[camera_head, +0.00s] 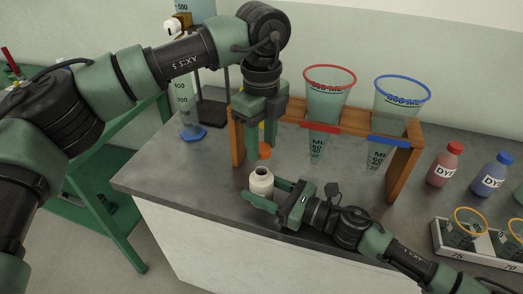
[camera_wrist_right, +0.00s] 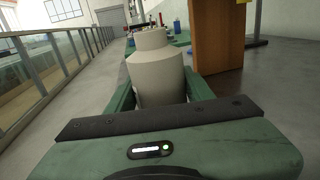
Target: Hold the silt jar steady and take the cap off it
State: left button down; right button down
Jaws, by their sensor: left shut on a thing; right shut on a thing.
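The silt jar (camera_head: 261,184) is a cream bottle with a narrow neck, upright near the table's front edge, its dark mouth open. My right gripper (camera_head: 263,197) is shut around its body from the right; the right wrist view shows the jar (camera_wrist_right: 158,75) between the two fingers. My left gripper (camera_head: 261,148) points down just above the jar and is shut on the orange cap (camera_head: 264,152). The cap is apart from the neck, slightly above and behind it in the picture. The left fingers hide part of the cap.
A wooden rack (camera_head: 401,165) behind holds a red-rimmed cone (camera_head: 325,100) and a blue-rimmed cone (camera_head: 400,105). A blue-footed cylinder (camera_head: 188,115) stands at left. Red (camera_head: 446,167) and blue (camera_head: 490,178) dye bottles and a tray (camera_head: 440,240) are at right. The table's left part is clear.

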jog(key=c, duration=0.5)
grip_release()
